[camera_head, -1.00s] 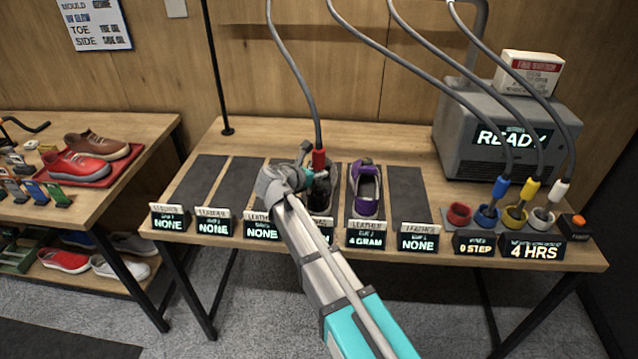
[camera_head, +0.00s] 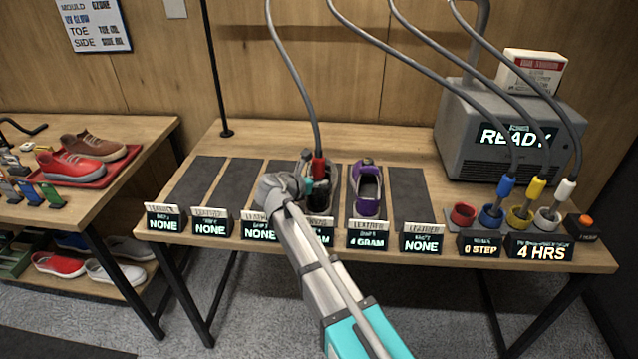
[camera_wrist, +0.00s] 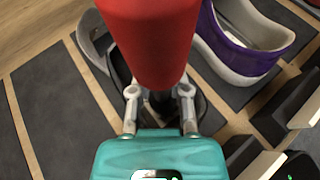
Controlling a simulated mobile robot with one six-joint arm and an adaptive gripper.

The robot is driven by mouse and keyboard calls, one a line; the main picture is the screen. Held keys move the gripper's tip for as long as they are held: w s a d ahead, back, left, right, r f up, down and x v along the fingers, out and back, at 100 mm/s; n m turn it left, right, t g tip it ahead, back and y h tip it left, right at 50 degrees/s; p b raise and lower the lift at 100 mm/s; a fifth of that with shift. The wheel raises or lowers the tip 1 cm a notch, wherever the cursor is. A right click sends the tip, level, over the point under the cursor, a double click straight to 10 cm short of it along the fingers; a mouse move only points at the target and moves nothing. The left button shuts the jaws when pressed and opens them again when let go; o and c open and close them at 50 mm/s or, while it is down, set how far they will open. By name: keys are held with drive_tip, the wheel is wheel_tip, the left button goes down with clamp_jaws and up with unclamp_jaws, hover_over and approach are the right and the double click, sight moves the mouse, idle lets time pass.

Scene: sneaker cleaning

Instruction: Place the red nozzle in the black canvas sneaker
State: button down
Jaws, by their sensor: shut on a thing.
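The red nozzle (camera_head: 319,168) hangs on a grey hose and stands roughly upright over the black canvas sneaker (camera_head: 318,200). My gripper (camera_head: 311,184) is shut on the nozzle. In the wrist view the nozzle (camera_wrist: 148,40) fills the upper middle, between the fingers of my gripper (camera_wrist: 160,95). The black sneaker (camera_wrist: 118,75) lies beneath and behind it, mostly covered by the nozzle and fingers. I cannot tell whether the nozzle's lower end is inside the sneaker's opening.
A purple sneaker (camera_head: 367,190) stands just right of the black one. Blue (camera_head: 497,200), yellow (camera_head: 527,198) and white (camera_head: 556,200) nozzles stand in cups at the right, beside an empty red cup (camera_head: 462,214). Small label displays line the table's front edge. The left mats are bare.

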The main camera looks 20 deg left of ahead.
drive_tip(key=shift+f, duration=0.15)
drive_tip(key=c, duration=0.6)
unclamp_jaws()
drive_tip(key=shift+s+r, duration=0.15)
drive_tip(key=shift+r, duration=0.1)
drive_tip(key=shift+s+a+r, duration=0.15)
drive_tip(key=shift+s, duration=0.15)
drive_tip(key=p+v, duration=0.4)
drive_tip(key=v, duration=0.7)
drive_tip(key=shift+p, duration=0.3)
